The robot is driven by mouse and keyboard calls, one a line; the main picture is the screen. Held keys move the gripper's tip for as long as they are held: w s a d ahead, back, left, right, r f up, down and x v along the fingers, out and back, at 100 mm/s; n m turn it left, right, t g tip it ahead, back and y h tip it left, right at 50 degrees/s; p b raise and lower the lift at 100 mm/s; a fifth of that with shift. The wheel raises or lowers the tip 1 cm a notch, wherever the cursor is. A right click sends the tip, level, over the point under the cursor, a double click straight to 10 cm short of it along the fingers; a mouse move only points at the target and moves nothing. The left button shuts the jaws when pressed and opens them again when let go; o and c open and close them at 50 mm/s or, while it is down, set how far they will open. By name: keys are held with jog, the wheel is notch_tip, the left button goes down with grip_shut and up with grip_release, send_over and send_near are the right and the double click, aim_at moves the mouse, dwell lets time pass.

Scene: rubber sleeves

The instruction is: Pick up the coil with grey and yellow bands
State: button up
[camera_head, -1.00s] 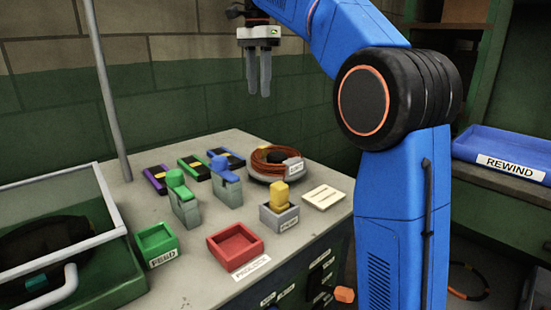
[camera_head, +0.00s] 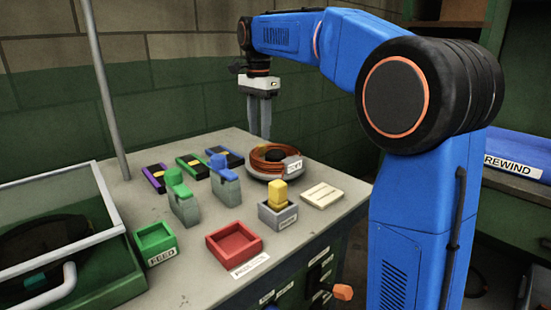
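A coil of orange-brown cable (camera_head: 268,155) lies on a round grey base at the back right of the bench, with a white label on its front. I cannot make out grey and yellow bands on it. My gripper (camera_head: 260,136) points down just behind and above this coil, with nothing seen between its fingers. Its two grey fingers look close together, partly overlapping from this angle, so their opening is unclear. A dark coil (camera_head: 50,237) with a teal band lies in the lidded bin at left. Part of another dark coil (camera_head: 477,284) shows on the floor at right.
The bench (camera_head: 190,285) carries a green tray (camera_head: 155,240), a red tray (camera_head: 233,242), a grey holder with a yellow block (camera_head: 278,205), and green and blue blocks on grey stands. A pole rises at back left. A blue REWIND tray (camera_head: 517,150) sits at right.

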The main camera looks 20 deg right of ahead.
aim_at(261, 145)
jog(key=shift+s+d+f, duration=0.1)
jog(key=shift+d+f, duration=0.05)
jog(key=shift+f, duration=1.9)
grip_shut()
